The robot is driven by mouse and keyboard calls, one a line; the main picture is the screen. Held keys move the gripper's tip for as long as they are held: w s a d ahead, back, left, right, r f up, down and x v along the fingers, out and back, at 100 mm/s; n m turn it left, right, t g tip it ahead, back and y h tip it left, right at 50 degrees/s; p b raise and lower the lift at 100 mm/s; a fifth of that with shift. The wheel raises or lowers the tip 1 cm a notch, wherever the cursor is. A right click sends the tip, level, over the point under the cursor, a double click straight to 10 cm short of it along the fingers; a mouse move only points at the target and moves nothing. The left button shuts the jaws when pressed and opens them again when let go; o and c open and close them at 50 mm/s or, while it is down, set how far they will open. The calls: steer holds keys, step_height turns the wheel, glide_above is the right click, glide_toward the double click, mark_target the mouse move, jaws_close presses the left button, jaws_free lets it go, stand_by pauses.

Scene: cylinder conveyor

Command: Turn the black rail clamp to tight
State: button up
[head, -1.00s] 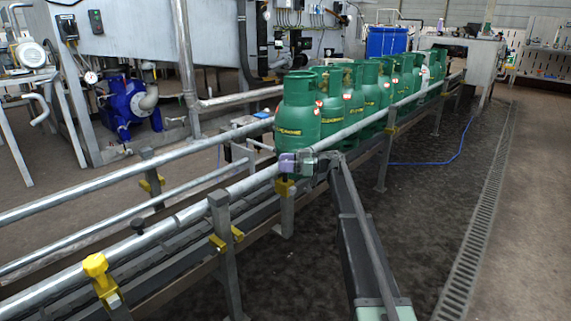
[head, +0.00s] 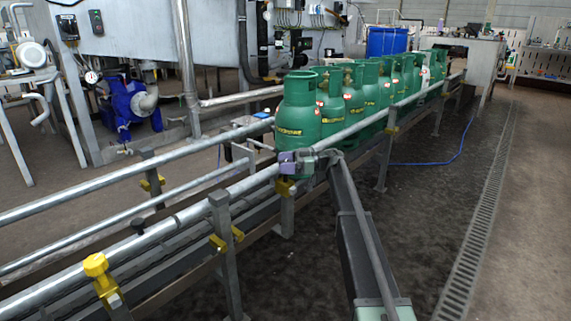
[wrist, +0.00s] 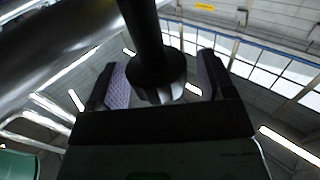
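The black rail clamp (wrist: 150,50) shows in the wrist view as a dark round stem that widens into a knob. The knob lies between the two fingers of my gripper (wrist: 160,85). The finger pads are purple-grey, and a gap shows on each side of the knob, so the gripper is open around it. In the head view my gripper (head: 297,161) is at the near guide rail, just in front of the nearest green cylinder. There the clamp is too small and covered to make out. Whether it is tight or loose cannot be told.
Several green gas cylinders (head: 298,115) stand in a row on the conveyor behind my gripper. The metal near rail (head: 160,232) runs past it, with a yellow-knobbed clamp (head: 96,265) at lower left.

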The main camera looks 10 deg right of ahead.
steer(key=s+d, duration=0.1)
steer(key=d, duration=0.9)
steer(key=shift+d, duration=0.4)
